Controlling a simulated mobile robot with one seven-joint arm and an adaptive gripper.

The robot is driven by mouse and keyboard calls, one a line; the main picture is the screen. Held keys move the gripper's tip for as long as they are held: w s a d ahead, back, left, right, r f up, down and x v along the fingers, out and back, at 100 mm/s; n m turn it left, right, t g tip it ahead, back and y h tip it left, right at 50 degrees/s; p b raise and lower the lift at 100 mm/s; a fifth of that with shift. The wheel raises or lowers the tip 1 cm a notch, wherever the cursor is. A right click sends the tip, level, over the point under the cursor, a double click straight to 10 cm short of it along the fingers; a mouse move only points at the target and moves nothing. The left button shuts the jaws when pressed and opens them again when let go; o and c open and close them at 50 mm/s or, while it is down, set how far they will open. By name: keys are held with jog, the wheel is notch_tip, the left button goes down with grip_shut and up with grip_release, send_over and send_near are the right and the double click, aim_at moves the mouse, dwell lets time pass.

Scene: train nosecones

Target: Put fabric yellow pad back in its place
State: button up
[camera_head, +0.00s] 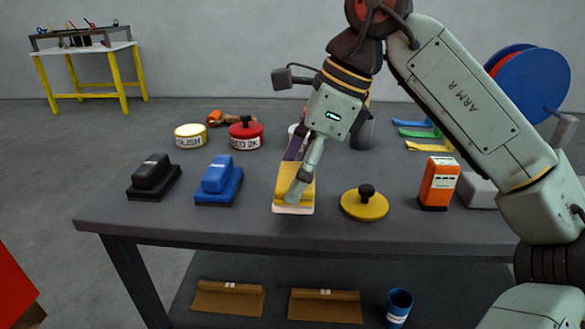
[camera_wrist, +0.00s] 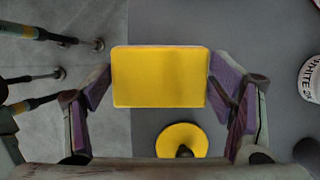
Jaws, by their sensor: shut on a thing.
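The yellow pad (camera_head: 294,181) is a rectangular block with a pale bottom layer, seen at the front middle of the table in the head view. My gripper (camera_head: 297,178) points down at it and is shut on it. In the wrist view the pad (camera_wrist: 160,77) sits between the two purple-padded fingers (camera_wrist: 160,90), which are at its left and right sides. One finger hides part of the pad in the head view. I cannot tell whether the pad's underside touches the table.
On the dark table (camera_head: 260,232), a blue block (camera_head: 219,178) and a black block (camera_head: 152,175) stand left of the pad. A round yellow disc with a black knob (camera_head: 365,203) and an orange can (camera_head: 438,183) stand right. Tins stand behind. Brown sheets lie on the lower shelf (camera_head: 245,272).

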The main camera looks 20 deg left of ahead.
aim_at(293, 167)
jog(key=w+a, duration=0.1)
jog(key=w, duration=0.2)
jog(key=w+a+p, duration=0.1)
jog(key=w, duration=0.1)
jog(key=shift+a+f, duration=0.2)
jog(key=shift+a, duration=0.1)
jog(key=f, duration=0.3)
jog(key=shift+w+a, duration=0.2)
jog(key=shift+w, duration=0.2)
jog(key=shift+f, duration=0.35)
jog(key=shift+f, duration=0.2)
jog(key=o, duration=1.1)
jog(key=shift+r, duration=0.1)
jog(key=v, duration=1.2)
jog(key=shift+p, duration=0.4)
